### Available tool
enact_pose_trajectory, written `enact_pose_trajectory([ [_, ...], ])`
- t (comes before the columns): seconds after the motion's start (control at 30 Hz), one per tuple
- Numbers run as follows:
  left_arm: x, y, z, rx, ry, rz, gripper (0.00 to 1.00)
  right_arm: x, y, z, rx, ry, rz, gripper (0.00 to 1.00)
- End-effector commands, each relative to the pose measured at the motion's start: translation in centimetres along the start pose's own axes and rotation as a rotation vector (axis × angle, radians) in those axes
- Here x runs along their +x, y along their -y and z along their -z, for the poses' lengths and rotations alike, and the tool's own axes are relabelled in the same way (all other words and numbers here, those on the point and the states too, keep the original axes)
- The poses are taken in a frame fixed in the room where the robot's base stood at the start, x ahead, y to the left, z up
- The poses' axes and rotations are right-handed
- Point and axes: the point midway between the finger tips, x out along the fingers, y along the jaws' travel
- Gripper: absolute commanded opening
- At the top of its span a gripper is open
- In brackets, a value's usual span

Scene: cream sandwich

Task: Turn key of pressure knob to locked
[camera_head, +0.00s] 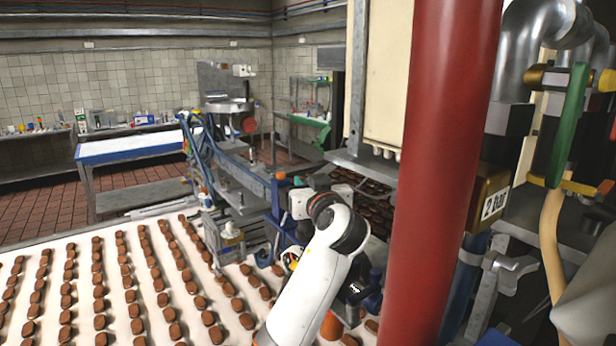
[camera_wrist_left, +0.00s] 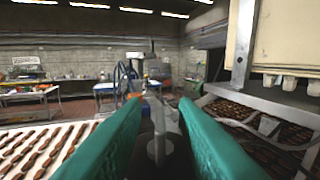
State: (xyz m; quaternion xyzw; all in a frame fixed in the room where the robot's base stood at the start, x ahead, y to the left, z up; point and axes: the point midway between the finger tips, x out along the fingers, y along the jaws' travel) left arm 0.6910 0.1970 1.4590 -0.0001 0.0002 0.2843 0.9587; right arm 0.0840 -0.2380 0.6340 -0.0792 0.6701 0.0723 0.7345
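A brass-coloured box labelled "2 bar" (camera_head: 490,202) is at the right of the head view, behind the red column; it looks like the pressure unit. A grey T-shaped handle (camera_head: 510,268) is just below it. I cannot tell whether this is the key or which way it is set. My left arm rises from the bottom centre of the head view, left of the red column and apart from the box; its fingers cannot be made out there. In the left wrist view my left gripper (camera_wrist_left: 152,100) has its green fingers apart, with nothing between them. My right gripper is in neither view.
The thick red column (camera_head: 440,150) stands between my left arm and the box. A green lever (camera_head: 568,125) with yellow fittings and a tan hose (camera_head: 552,240) crowd the right side. A white belt (camera_head: 85,255) with rows of brown pieces lies left. A blue-framed machine (camera_head: 240,175) stands beyond.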

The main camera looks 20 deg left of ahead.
Motion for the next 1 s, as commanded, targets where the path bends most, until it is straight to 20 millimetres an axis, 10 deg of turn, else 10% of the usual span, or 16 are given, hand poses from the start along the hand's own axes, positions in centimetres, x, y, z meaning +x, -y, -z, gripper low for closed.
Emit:
enact_pose_trajectory([
  [0.23, 0.06, -0.01, 0.04, 0.000, 0.000, 0.000, 0.26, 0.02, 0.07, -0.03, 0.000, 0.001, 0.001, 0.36],
  [0.4, 0.05, -0.01, 0.02, 0.000, 0.001, 0.000, 0.00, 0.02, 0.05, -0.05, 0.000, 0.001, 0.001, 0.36],
  [1.0, 0.04, -0.13, 0.06, -0.003, 0.001, 0.132, 0.00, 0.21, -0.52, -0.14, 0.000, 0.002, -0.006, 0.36],
])
